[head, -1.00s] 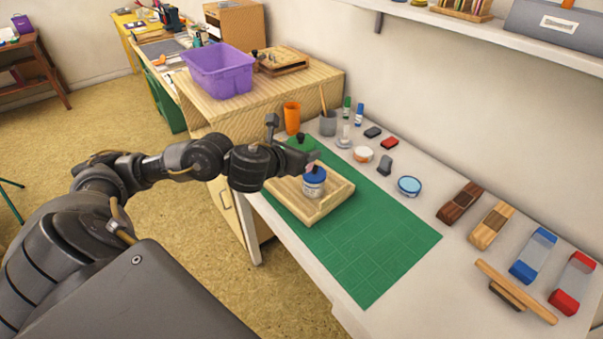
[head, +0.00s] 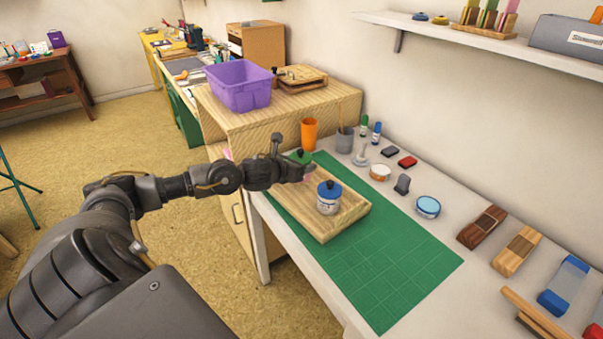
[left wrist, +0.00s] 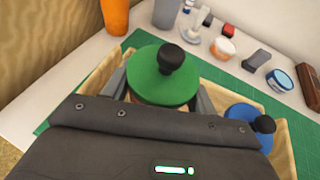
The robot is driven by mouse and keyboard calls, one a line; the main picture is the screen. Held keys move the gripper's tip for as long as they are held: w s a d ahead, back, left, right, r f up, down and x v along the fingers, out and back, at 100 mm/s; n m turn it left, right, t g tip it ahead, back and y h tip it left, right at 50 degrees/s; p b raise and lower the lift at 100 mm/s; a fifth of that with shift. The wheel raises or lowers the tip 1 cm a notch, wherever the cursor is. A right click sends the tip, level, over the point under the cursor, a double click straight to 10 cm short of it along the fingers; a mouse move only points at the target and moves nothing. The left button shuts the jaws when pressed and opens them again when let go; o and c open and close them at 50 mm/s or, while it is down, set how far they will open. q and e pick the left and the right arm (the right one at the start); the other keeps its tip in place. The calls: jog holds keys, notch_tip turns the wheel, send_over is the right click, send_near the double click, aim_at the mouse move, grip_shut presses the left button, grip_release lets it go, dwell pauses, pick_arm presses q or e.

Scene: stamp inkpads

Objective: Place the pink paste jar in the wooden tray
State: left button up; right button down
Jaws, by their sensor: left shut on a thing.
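The wooden tray (head: 322,237) lies on the green mat. A jar with a blue lid (head: 328,200) stands inside it, and its lid shows at the lower right in the left wrist view (left wrist: 243,122). My left gripper (head: 307,173) is over the tray's far left end, shut on a green-lidded jar (left wrist: 160,82). Its fingers flank the lid in the left wrist view. In the head view only part of the green lid (head: 299,156) shows behind the gripper. The jar's body is mostly hidden, so I cannot tell its paste colour or whether it touches the tray. My right gripper is out of view.
An orange cup (head: 309,134) and a grey pot (head: 344,140) stand behind the tray. Small ink items and a light-blue round tin (head: 428,207) line the right. The green mat (head: 390,275) is clear in front. A purple bin (head: 238,88) sits on the wooden cabinet.

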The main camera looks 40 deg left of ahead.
pick_arm(q)
notch_tip(320, 180, down, 3)
jog(key=shift+r, duration=0.15)
jog(key=shift+f, duration=0.3)
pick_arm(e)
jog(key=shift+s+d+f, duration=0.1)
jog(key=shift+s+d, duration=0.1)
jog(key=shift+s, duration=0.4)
